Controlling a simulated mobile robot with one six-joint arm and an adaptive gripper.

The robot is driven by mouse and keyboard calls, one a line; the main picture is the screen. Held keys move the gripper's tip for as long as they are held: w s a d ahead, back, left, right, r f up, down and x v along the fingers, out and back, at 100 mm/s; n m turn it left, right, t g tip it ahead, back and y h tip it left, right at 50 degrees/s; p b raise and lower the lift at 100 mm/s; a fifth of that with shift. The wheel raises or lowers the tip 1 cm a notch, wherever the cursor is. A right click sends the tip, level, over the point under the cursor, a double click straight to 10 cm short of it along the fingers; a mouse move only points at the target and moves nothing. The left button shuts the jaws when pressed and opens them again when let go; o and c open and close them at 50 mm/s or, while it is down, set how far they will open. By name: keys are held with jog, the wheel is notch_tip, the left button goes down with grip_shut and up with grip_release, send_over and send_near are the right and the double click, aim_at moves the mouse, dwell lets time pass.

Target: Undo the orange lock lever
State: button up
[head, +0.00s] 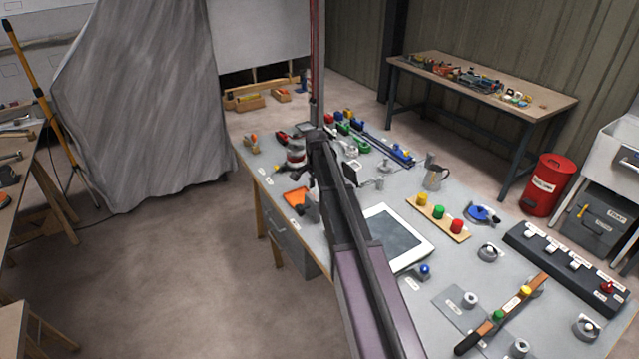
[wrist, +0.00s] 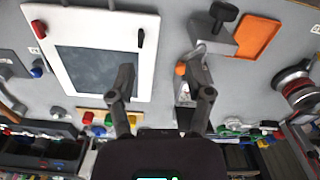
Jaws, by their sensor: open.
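A small orange piece (wrist: 181,69), which looks like the orange lock lever, shows in the wrist view just left of my gripper's right finger. It sits by a grey fixture (wrist: 215,38) with a black knob; the finger covers part of it. My gripper (wrist: 162,68) is open and empty over the bench, its two fingers spread apart. I cannot tell its height above the lever. In the head view my arm hides most of this spot.
An orange tray (wrist: 258,36) lies beside the fixture, and shows in the head view (head: 296,197). A white framed panel (wrist: 62,20) lies on the bench (head: 452,343).

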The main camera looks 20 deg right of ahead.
jog(key=s+a+f+n+b, duration=0.4)
jog(key=s+a+f+b, duration=0.1)
jog(key=s, duration=0.5)
jog(key=s+a+f+n+b, duration=0.5)
jog(key=s+a, duration=0.1)
jog(key=s, duration=0.4)
jog(key=shift+s+a+f, duration=0.2)
jog(key=shift+s, duration=0.05)
jog(key=s+a+n, duration=0.3)
jog(key=s+n, duration=0.1)
jog(key=s, duration=0.5)
jog(key=shift+s+a+n, duration=0.25)
jog(key=shift+s+n, duration=0.05)
jog(key=shift+s, duration=0.05)
